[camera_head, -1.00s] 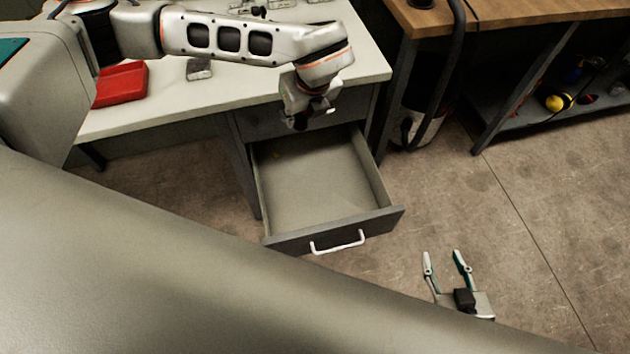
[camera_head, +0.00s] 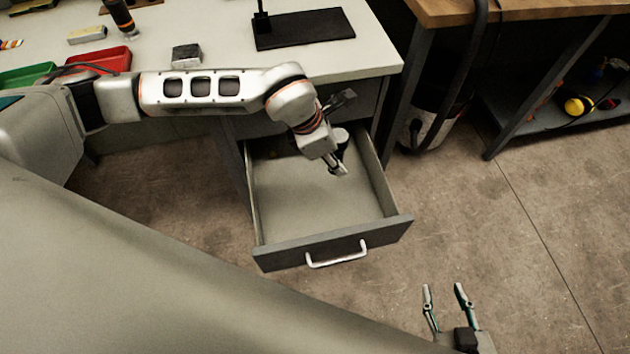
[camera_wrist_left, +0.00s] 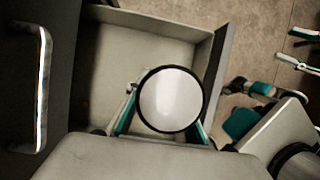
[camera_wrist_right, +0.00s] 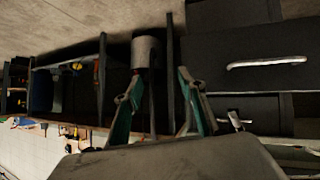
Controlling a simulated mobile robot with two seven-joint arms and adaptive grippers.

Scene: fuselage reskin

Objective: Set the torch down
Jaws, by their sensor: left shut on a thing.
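The torch (camera_head: 341,136) shows as a dark body with a pale round face beside my left gripper (camera_head: 342,169). In the left wrist view the torch's white, black-rimmed round face (camera_wrist_left: 171,98) sits between the teal fingers and hides their tips. My left gripper is shut on the torch, over the open drawer (camera_head: 300,205). The drawer is grey, and its visible floor is bare; I cannot tell how high the torch is above it. My right gripper (camera_head: 444,291) is open and empty over the floor, right of the drawer; its fingers also show in the right wrist view (camera_wrist_right: 159,80).
The drawer's front with its white handle (camera_head: 337,254) faces me. The pale worktop (camera_head: 225,38) above it carries a red bin (camera_head: 98,60), a green bin (camera_head: 27,75) and a black plate (camera_head: 304,29). A wooden bench (camera_head: 520,8) stands at right. The floor right of the drawer is clear.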

